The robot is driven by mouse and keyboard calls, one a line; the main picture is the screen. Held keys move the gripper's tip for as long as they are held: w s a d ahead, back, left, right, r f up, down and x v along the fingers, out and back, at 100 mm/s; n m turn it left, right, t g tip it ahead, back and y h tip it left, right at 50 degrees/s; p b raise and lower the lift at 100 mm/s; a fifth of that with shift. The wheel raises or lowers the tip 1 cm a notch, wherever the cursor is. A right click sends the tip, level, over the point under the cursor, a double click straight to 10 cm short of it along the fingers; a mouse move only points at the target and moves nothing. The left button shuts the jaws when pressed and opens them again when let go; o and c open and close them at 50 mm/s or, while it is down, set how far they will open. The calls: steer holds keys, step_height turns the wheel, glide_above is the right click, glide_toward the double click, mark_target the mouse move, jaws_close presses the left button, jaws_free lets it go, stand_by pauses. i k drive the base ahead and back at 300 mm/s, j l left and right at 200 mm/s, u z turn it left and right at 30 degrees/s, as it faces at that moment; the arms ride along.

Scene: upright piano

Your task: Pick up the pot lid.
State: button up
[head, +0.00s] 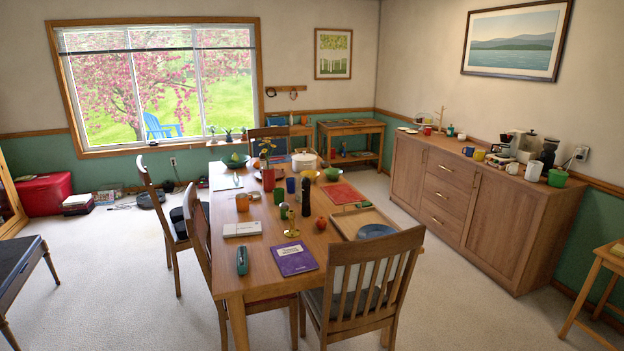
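A white pot (304,165) stands near the far end of the wooden dining table (262,262). What looks like its pale lid (304,155) sits on top; it is small in the picture and its knob is hard to make out. My gripper is not in the head view.
Mugs, a dark pepper mill (306,197), a purple book (294,259), a tray (364,222) and a red mat (342,193) crowd the table. Chairs surround it, one (365,277) at the near end. A sideboard (470,200) stands right. Carpet (115,275) is open at left.

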mark_target(304, 157)
steer(key=i+l+z, duration=0.6)
steer(key=i+z, duration=0.3)
steer(key=i+l+z, duration=0.1)
steer(key=i+z, duration=0.8)
steer(key=i+l, duration=0.1)
steer(key=i, duration=0.55)
steer(key=i+l+z, duration=0.1)
steer(key=i, duration=0.55)
steer(key=i+j+u, duration=0.25)
steer(key=u, duration=0.2)
steer(key=i+u, duration=0.9)
steer(key=i+l+u, duration=0.2)
steer(key=i+u, duration=0.55)
steer(key=i, duration=0.6)
steer(key=i+l+u, duration=0.1)
steer(key=i+u, duration=0.25)
steer(key=i, duration=0.55)
steer(key=i+j+u, duration=0.2)
steer(key=i+u, duration=0.7)
steer(key=i, duration=0.25)
steer(key=i+l+u, duration=0.25)
steer(key=i+u, duration=0.25)
steer(key=i, duration=0.3)
